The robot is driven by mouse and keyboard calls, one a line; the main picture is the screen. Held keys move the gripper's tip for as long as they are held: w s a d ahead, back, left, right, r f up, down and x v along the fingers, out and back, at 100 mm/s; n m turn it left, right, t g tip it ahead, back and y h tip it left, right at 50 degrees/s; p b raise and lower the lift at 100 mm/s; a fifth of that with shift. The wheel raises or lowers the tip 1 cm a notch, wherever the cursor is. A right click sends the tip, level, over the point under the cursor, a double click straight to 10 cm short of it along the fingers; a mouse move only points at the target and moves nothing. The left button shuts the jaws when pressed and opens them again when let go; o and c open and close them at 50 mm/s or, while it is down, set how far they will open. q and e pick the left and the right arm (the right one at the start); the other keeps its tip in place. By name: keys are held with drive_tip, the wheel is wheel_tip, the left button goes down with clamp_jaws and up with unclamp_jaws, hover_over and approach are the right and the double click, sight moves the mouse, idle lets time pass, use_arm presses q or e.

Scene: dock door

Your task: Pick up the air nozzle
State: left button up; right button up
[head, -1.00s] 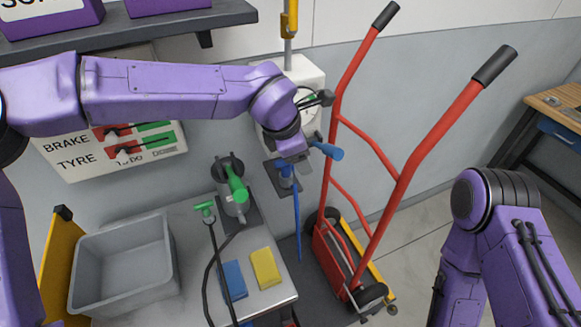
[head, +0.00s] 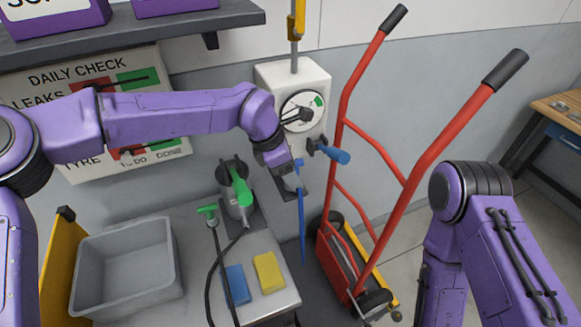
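A red hand truck (head: 408,180) stands to the right. The bench holds a green-handled tool (head: 240,187), a green-topped black hose (head: 208,212), sponges and a grey bin (head: 125,300).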

use_arm(q)
drive_tip(key=shift+d+f, duration=0.15)
drive_tip(key=shift+f, duration=0.35)
drive_tip(key=c, duration=1.2)
drive_tip(key=shift+r, duration=0.1)
